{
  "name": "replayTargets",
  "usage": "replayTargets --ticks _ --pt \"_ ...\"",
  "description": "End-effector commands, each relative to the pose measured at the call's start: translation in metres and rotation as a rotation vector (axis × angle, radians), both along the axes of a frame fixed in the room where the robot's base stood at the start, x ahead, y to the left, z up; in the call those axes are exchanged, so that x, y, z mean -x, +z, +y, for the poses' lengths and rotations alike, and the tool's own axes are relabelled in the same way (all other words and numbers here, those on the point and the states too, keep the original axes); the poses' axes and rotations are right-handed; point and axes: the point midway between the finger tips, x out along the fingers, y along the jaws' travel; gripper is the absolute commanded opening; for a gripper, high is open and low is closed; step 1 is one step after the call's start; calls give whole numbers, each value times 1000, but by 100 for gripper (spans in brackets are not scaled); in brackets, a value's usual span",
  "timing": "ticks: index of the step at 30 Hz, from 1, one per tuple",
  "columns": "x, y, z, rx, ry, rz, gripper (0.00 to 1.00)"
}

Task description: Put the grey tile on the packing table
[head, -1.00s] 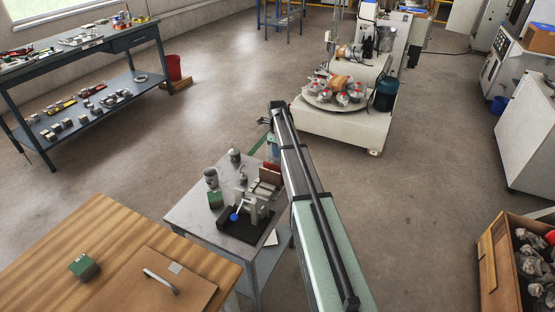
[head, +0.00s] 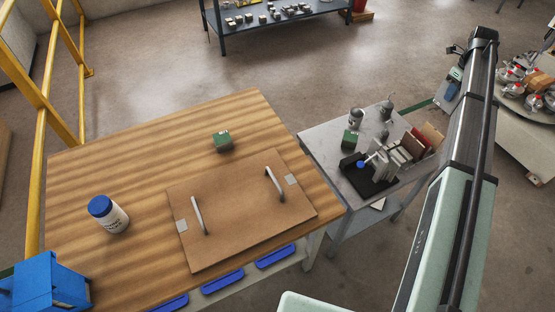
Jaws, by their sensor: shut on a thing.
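My arm rises on the right of the head view and points away past the small grey side table (head: 320,142). I do not make out my gripper or its fingers; the far end is small and partly hidden by the arm. I cannot pick out a held tile. Pale grey and tan slabs (head: 399,153) and a dark red slab (head: 431,136) stand on edge on the side table, close to my arm. The wood-topped table (head: 110,170), seemingly the packing table, fills the left and middle.
A black device (head: 366,178) is on the side table. A yellow frame (head: 45,100) borders the left.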

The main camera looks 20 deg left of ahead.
Motion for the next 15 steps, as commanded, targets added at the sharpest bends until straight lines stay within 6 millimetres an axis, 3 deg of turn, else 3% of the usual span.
replayTargets --ticks 4,11,15 --pt "-1 24 1 0 2 -1 0" --pt "-6 21 54 -1 81 1 0" --pt "-8 20 97 -1 144 1 0"
